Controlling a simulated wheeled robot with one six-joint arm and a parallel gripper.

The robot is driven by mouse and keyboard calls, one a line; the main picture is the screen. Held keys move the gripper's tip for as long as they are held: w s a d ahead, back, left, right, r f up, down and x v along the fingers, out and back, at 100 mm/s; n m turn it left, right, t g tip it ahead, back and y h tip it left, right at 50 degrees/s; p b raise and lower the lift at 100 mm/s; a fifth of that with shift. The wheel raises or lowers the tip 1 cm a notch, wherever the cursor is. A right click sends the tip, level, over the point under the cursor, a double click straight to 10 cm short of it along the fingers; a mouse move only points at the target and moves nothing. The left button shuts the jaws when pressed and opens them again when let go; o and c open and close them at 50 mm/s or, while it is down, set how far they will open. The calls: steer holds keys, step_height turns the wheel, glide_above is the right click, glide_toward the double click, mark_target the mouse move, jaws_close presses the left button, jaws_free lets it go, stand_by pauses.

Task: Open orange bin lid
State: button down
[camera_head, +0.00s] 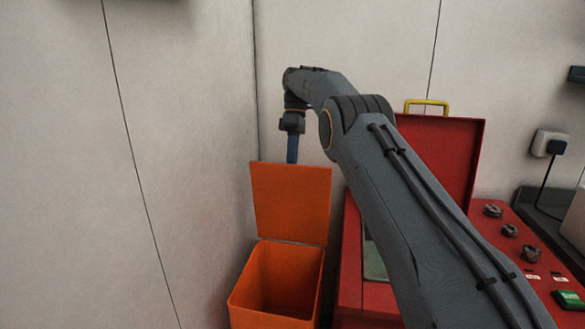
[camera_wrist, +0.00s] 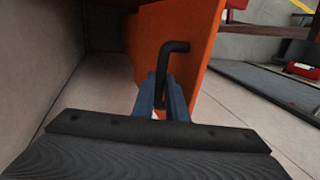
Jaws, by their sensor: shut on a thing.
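The orange bin (camera_head: 275,283) stands in the corner by the wall, and its inside shows from above. Its orange lid (camera_head: 290,203) is raised and stands nearly upright at the back of the bin. The lid also fills the upper middle of the wrist view (camera_wrist: 195,50). A dark bent handle (camera_wrist: 172,47) sticks out from the lid there. My gripper (camera_head: 292,160) is behind the lid's top edge. In the wrist view its blue fingers (camera_wrist: 160,100) are shut on the handle's lower end. The fingertips are partly hidden by the lid in the head view.
A red box (camera_head: 440,155) with a raised lid and yellow handle (camera_head: 427,105) stands right of the bin. A red panel with knobs (camera_head: 510,230) and a green button (camera_head: 568,299) is at the right. Bare walls close in left and behind.

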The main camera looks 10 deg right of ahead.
steer(key=shift+a+f, duration=0.2)
steer(key=shift+f, duration=0.15)
steer(key=c, duration=1.8)
jaws_free()
steer(key=shift+w+a, duration=0.1)
steer(key=shift+o, duration=0.2)
steer(key=shift+d+r, duration=0.2)
steer(key=shift+d, duration=0.05)
